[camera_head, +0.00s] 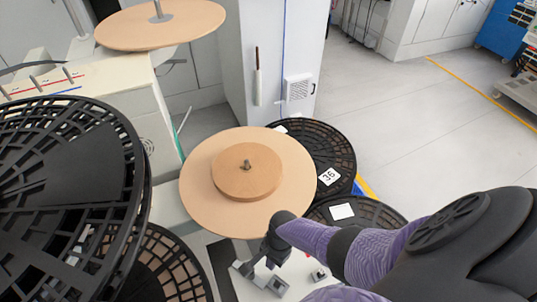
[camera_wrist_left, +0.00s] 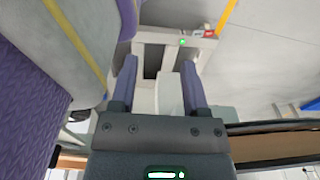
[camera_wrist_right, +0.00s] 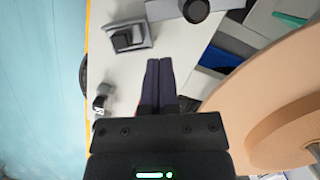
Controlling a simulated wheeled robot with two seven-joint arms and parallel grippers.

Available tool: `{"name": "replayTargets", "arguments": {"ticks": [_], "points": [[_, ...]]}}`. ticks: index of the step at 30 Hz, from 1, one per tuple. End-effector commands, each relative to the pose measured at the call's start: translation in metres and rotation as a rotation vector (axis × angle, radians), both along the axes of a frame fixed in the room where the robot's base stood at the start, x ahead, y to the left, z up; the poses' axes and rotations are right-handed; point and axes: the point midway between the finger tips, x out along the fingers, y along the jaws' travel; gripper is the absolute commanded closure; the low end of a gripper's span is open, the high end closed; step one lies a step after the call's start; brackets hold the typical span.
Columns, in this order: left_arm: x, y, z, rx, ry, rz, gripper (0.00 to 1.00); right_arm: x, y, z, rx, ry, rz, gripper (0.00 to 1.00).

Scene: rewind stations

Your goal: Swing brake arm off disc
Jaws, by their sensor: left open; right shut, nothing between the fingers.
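The large tan disc (camera_head: 215,205), with a smaller tan core (camera_head: 246,172) on a central spindle, lies on the station in the middle of the head view. Its edge also fills the right of the right wrist view (camera_wrist_right: 270,90). A grey bar with a round black knob (camera_wrist_right: 195,10), possibly the brake arm, shows at the top of the right wrist view. My right gripper (camera_wrist_right: 160,62) is shut and empty over the white station top beside the disc, touching neither bar nor disc. My left gripper (camera_wrist_left: 158,75) is open and empty; the head view does not show it.
A grey bracket with a black block (camera_wrist_right: 130,38) stands on the white top left of the right fingertips. Black slotted reels (camera_head: 60,190) fill the left of the head view; others (camera_head: 315,145) lie behind the disc. Another tan disc (camera_head: 160,25) is at upper left.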

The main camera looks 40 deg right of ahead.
Motion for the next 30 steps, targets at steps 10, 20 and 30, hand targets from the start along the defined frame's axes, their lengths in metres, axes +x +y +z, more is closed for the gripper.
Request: {"name": "replayTargets", "arguments": {"ticks": [10, 20, 30], "points": [[0.003, -0.006, 0.036, -0.011, -0.008, 0.01, 0.41, -0.004, -0.005, 0.034, 0.001, 0.001, 0.001, 1.0], [0.003, -0.011, 0.034, -0.019, -0.008, 0.013, 0.41, -0.004, -0.005, 0.033, 0.001, 0.001, 0.001, 1.0], [0.005, -0.006, 0.083, -0.012, -0.014, 0.013, 0.41, -0.002, -0.005, 0.083, 0.0, -0.005, 0.001, 1.0]]}}
